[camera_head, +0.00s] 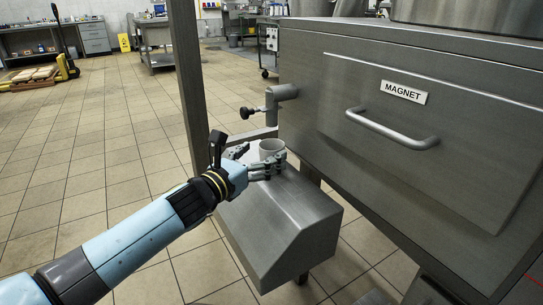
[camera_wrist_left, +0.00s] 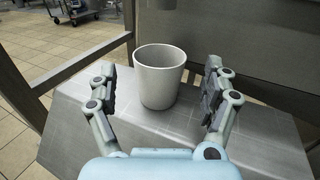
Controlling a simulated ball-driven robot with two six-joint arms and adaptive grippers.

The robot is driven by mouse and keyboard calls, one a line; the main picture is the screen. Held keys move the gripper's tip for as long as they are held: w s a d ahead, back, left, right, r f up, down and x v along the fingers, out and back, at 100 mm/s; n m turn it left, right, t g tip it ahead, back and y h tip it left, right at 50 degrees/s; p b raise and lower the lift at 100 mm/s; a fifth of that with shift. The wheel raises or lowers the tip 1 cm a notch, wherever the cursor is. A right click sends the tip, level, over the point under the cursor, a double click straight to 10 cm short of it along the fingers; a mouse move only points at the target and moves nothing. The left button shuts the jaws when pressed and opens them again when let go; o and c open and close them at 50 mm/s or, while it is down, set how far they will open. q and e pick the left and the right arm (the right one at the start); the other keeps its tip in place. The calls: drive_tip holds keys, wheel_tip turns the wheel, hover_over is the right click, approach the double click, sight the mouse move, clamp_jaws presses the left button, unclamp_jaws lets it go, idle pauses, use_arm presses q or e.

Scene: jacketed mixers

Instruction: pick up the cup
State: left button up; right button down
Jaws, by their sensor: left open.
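A white cup (camera_head: 271,149) stands upright on a grey metal ledge (camera_head: 290,215) below a tap. In the left wrist view the cup (camera_wrist_left: 159,77) stands between the two fingers of my left gripper (camera_wrist_left: 160,95), with a gap on each side. My left gripper (camera_head: 258,160) is open and reaches in from the left at the cup. In the head view its near finger covers part of the cup's lower side. My right gripper is not in view.
A tap with a black knob (camera_head: 246,112) juts out just above and behind the cup. A steel cabinet marked MAGNET, with a bar handle (camera_head: 391,130), fills the right. A metal post (camera_head: 188,75) stands behind my left wrist. Tiled floor lies open at left.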

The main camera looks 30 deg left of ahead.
sight(264, 153)
use_arm(q)
drive_tip(key=w, duration=0.3)
drive_tip(key=shift+w+d, duration=0.15)
drive_tip(key=c, duration=1)
drive_tip(key=shift+o, duration=0.2)
drive_tip(key=shift+r, duration=0.1)
